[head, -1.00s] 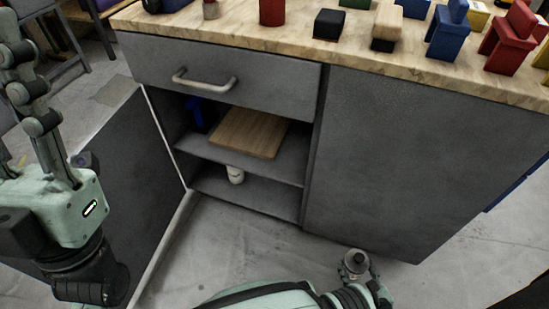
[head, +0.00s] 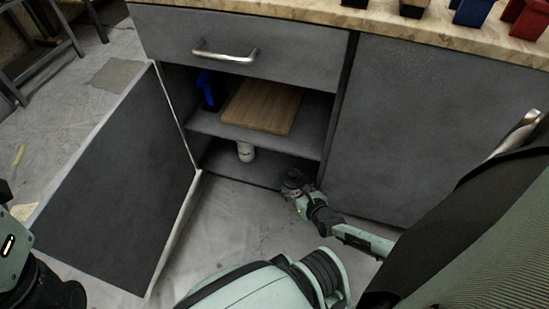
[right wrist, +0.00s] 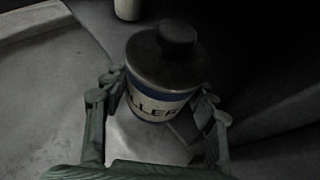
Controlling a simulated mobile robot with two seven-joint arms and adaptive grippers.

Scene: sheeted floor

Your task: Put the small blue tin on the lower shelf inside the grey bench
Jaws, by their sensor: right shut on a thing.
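The small tin (right wrist: 158,103) has a dark lid with a knob and a blue and white label with part of a word showing. My right gripper (right wrist: 160,92) is shut on it, one finger on each side. In the head view the right gripper (head: 298,192) is at the right side of the grey bench's open compartment, in front of or just inside the lower shelf (head: 222,166); I cannot tell which. The tin's dark top (head: 293,178) shows there, in shadow. The grey bench (head: 400,140) has its door swung open to the left. My left gripper is out of view.
A white container (head: 246,152) stands on the lower shelf, left of the gripper. A wooden board (head: 262,107) and a blue object (head: 207,88) are on the upper shelf. The open door (head: 115,180) stands at the left. The drawer above (head: 290,50) is shut.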

